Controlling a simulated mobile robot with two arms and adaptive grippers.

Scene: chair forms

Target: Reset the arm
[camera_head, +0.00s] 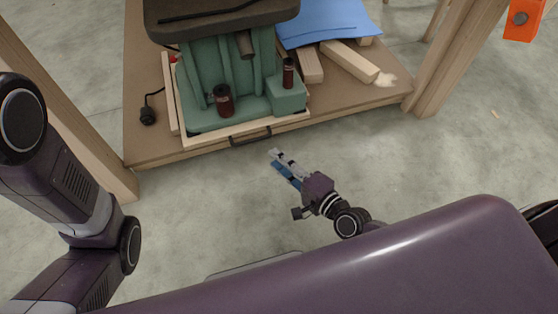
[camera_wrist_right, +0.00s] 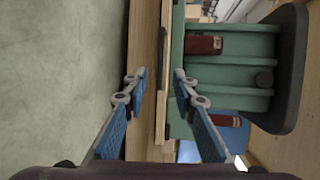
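My right gripper (camera_head: 276,159) is in front of the low wooden shelf, with its fingers pointing up and left. In the right wrist view its blue-padded fingers (camera_wrist_right: 160,76) are apart with nothing between them, and the shelf edge lies behind. My left arm (camera_head: 85,230) shows at the left of the head view, bent, but its gripper is out of the picture. My right forearm is mostly hidden behind my purple body.
A green machine (camera_head: 203,72) with a dark top stands in a wooden tray (camera_head: 222,133) with a dark handle (camera_head: 250,137) on the shelf (camera_head: 150,154). Wood blocks (camera_head: 349,61) and blue sheets (camera_head: 330,22) lie beside it. Wooden legs flank the shelf.

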